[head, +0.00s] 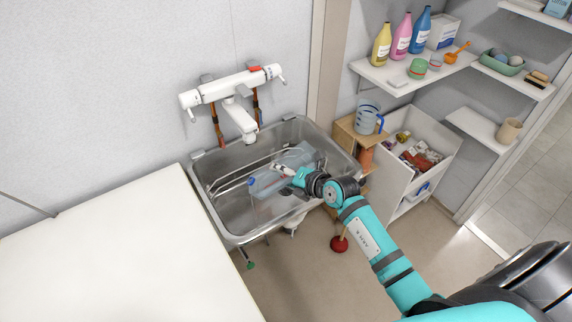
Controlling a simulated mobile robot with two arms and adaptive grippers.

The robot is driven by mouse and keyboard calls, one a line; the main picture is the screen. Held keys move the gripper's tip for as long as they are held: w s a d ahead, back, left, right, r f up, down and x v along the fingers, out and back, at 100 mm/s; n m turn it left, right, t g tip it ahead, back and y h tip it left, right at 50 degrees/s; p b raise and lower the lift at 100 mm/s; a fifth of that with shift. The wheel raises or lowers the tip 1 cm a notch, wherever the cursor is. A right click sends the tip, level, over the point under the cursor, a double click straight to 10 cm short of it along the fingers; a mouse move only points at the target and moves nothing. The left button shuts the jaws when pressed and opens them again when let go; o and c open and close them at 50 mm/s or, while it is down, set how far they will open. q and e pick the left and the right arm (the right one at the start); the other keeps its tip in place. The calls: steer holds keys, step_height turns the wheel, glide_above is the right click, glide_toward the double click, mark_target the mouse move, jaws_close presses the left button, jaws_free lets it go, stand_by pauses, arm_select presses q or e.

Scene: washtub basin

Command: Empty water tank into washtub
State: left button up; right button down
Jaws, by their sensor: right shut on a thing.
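The steel washtub (222,217) stands against the wall, to the right of a white worktop. A translucent, pale blue-grey water tank (266,186) is inside the basin area, with a blue part at its left end. It looks tilted or lying on its side. My right gripper (283,170) reaches in from the right and is shut on the tank, over the basin. The fingers and wrist cover part of the tank. I cannot tell whether water is coming out. My left gripper is not in view.
A white wall tap (236,112) overhangs the back of the basin. A wooden stand with a measuring jug (368,117) is close to the basin's right. A red plunger (340,244) is on the floor under my arm. The white worktop (110,255) is clear.

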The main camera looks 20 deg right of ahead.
steer(key=shift+w+a+r+n+g+h+p, duration=0.2)
steer(key=shift+a+n+g+h+p, duration=0.25)
steer(key=shift+p, duration=1.55)
steer(key=shift+w+a+f+g+h+p, duration=0.1)
steer(key=shift+a+f+g+h+p, duration=0.15)
steer(key=shift+h+p, duration=0.25)
steer(key=shift+d, duration=0.1)
steer(key=shift+n, duration=0.25)
